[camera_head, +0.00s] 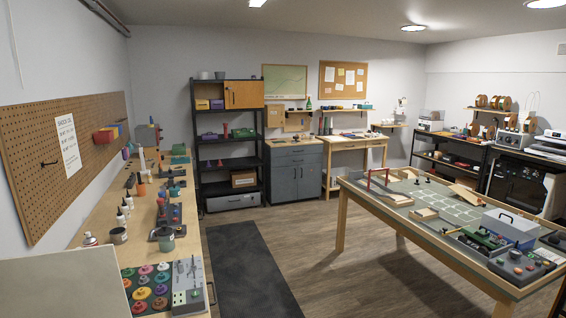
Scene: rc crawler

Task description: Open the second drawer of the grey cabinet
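The grey cabinet (284,186) stands against the far wall, a little right of the picture's middle, under a wooden top. Its upper front has wide, shallow drawer fronts (293,160) stacked one above the other, and two taller door-like panels lie below. All of its fronts look shut. The handles are too small to make out clearly. My gripper is not in view, and the cabinet is across the room from me.
A black shelf rack (198,160) stands left of the cabinet and a wooden workbench (376,146) right of it. A long bench (143,217) runs along the left. A large table (342,222) fills the right. A dark mat (250,275) and clear floor lie between.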

